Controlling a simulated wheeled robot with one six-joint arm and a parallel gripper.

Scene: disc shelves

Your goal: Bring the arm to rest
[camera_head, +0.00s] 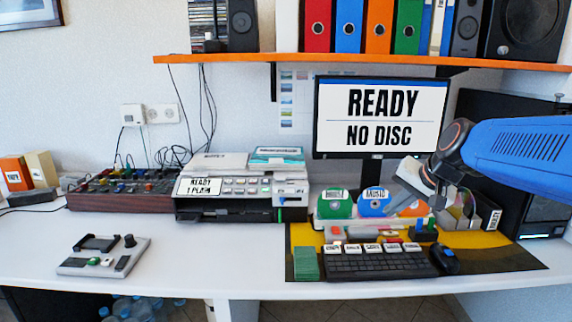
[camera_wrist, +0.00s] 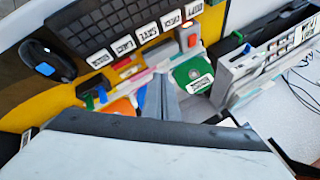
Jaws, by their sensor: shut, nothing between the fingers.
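My arm reaches in from the right in the head view, its blue link in front of the dark cabinet. My gripper (camera_head: 408,200) is shut and empty. It points down and left, in front of the disc rack below the monitor (camera_head: 380,118). In the wrist view my gripper (camera_wrist: 167,88) shows as closed grey fingers, close to the green disc (camera_wrist: 192,71). The rack also holds a blue disc (camera_head: 373,203) and an orange disc, partly hidden by my gripper. I cannot tell whether the fingers touch anything.
A keyboard (camera_head: 378,265) and mouse (camera_head: 444,260) lie on the yellow and dark mat. A printer (camera_head: 240,190) stands left of the rack. A small grey device (camera_head: 103,256) sits at the front left. The shelf (camera_head: 370,60) runs above. The desk's front middle is clear.

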